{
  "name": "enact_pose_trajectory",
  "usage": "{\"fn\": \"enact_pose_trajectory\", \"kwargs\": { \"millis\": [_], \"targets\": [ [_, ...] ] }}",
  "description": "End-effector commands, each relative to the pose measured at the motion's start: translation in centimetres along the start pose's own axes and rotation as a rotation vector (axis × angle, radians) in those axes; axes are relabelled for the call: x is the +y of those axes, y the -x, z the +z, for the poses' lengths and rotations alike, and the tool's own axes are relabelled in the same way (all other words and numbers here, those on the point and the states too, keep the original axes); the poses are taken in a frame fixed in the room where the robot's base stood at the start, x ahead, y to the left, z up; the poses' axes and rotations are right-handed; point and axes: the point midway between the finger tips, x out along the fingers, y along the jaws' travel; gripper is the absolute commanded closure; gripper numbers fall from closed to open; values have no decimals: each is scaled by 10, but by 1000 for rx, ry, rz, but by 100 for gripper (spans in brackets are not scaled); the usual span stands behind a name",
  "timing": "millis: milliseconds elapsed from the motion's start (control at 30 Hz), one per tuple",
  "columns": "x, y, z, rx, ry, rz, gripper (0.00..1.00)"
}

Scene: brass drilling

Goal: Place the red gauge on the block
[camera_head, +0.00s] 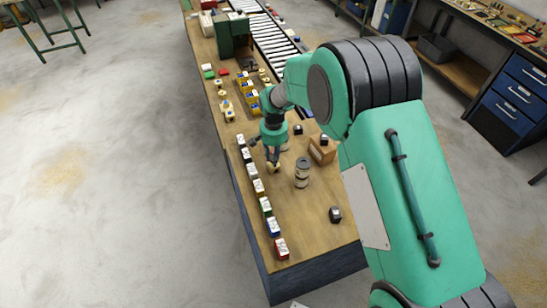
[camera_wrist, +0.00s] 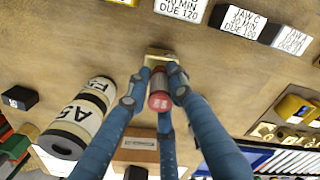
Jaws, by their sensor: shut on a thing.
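My gripper (camera_wrist: 156,88) has its blue fingers closed around a small red cylindrical piece, the red gauge (camera_wrist: 160,101), in the wrist view. A small brass-coloured block (camera_wrist: 158,55) shows just beyond the fingertips; I cannot tell whether the gauge touches it. In the head view my gripper (camera_head: 272,160) points down low over the wooden bench, beside the row of labelled blocks. The gauge is too small there to make out clearly.
A grey-and-cream cylinder marked A5 (camera_wrist: 75,122) stands close beside my fingers; it also shows in the head view (camera_head: 302,172). A brown box (camera_head: 322,150) and a black block (camera_head: 335,214) are to the right. Labelled blocks, one red (camera_head: 281,248), line the bench's left edge.

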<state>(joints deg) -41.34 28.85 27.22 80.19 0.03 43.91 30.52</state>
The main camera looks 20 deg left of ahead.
Motion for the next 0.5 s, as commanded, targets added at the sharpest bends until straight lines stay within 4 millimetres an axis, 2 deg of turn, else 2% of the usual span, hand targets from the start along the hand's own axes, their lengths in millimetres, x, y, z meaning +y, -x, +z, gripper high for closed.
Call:
{"fn": "enact_pose_trajectory", "kwargs": {
  "millis": [333,367,433,500],
  "targets": [
    [0,-3,0,0,0,0,100],
    [0,-3,0,0,0,0,73],
    [0,-3,0,0,0,0,60],
    [0,-3,0,0,0,0,60]
  ]
}}
